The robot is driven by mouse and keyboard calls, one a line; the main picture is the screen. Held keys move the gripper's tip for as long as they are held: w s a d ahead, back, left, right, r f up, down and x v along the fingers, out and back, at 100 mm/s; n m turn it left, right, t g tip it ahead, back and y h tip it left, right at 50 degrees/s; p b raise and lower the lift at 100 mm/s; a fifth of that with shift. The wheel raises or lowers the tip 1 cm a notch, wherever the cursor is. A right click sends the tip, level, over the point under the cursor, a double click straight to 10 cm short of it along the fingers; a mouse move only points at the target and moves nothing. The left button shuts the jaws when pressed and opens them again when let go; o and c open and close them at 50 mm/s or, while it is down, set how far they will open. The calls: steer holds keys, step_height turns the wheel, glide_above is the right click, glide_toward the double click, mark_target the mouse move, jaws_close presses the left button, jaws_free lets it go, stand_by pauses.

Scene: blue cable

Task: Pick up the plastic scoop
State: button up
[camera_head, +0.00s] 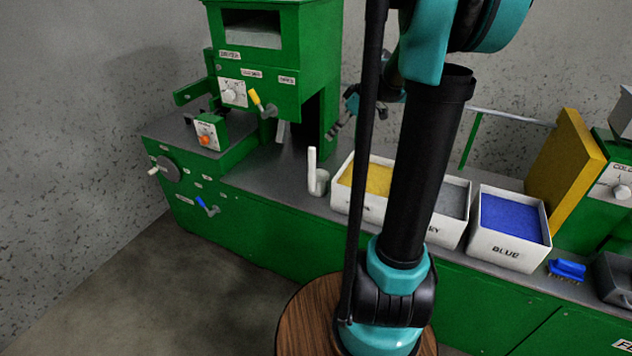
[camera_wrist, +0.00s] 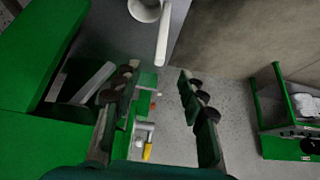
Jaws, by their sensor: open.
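The white plastic scoop (camera_head: 312,170) stands on the grey bench top left of the bins, its handle pointing up and its round cup low. In the wrist view the scoop (camera_wrist: 163,38) is at the top edge, partly cut off, beyond my fingertips. My gripper (camera_wrist: 157,75) is open, with nothing between its two dark fingers. In the head view my gripper (camera_head: 338,128) is above and slightly right of the scoop, apart from it, partly hidden by my arm.
White bins of yellow (camera_head: 378,180), grey (camera_head: 453,199) and blue (camera_head: 510,218) material stand right of the scoop. A green machine (camera_head: 270,60) rises behind left. A blue brush (camera_head: 567,270) and a dark grey container (camera_head: 612,280) are at the right. Bare bench surrounds the scoop's left side.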

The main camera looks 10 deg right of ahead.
mark_target(315, 158)
steer(key=shift+s+d+f+x, duration=0.1)
steer(key=shift+x, duration=2.75)
steer(key=shift+s+d+f+x, duration=0.1)
steer(key=shift+x, duration=2.75)
steer(key=shift+s+d+f+x, duration=0.1)
steer(key=shift+x, duration=2.8)
steer(key=shift+r, duration=0.15)
steer(key=shift+c, duration=0.4)
jaws_close()
